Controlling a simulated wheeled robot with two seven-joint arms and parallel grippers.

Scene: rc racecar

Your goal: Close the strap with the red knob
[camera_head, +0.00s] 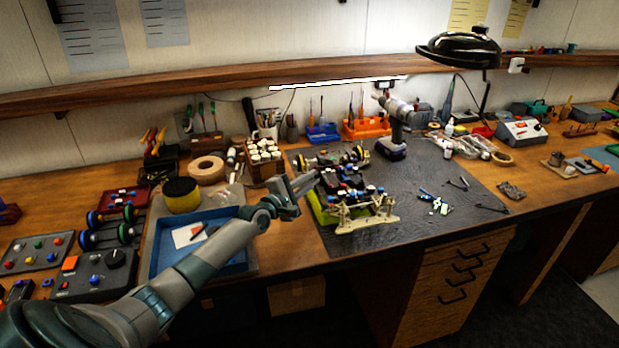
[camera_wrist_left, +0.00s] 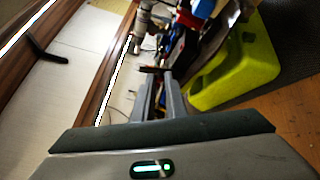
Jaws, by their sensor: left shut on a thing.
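The RC racecar (camera_head: 345,190) sits on a lime-green stand (camera_head: 322,212) on the dark work mat. Its chassis carries small blue, red and black parts. My left gripper (camera_head: 309,184) reaches in from the left to the car's left side. In the left wrist view, the fingers (camera_wrist_left: 158,76) are close together on a thin dark piece (camera_wrist_left: 152,69), which looks like the strap. The stand (camera_wrist_left: 215,85) shows just right of the fingers. The red knob cannot be made out with certainty. The right gripper is not in view.
A blue tray (camera_head: 236,266) with paper lies left of the car. Loose small tools lie on the mat (camera_head: 400,235) to the right, which has bare areas.

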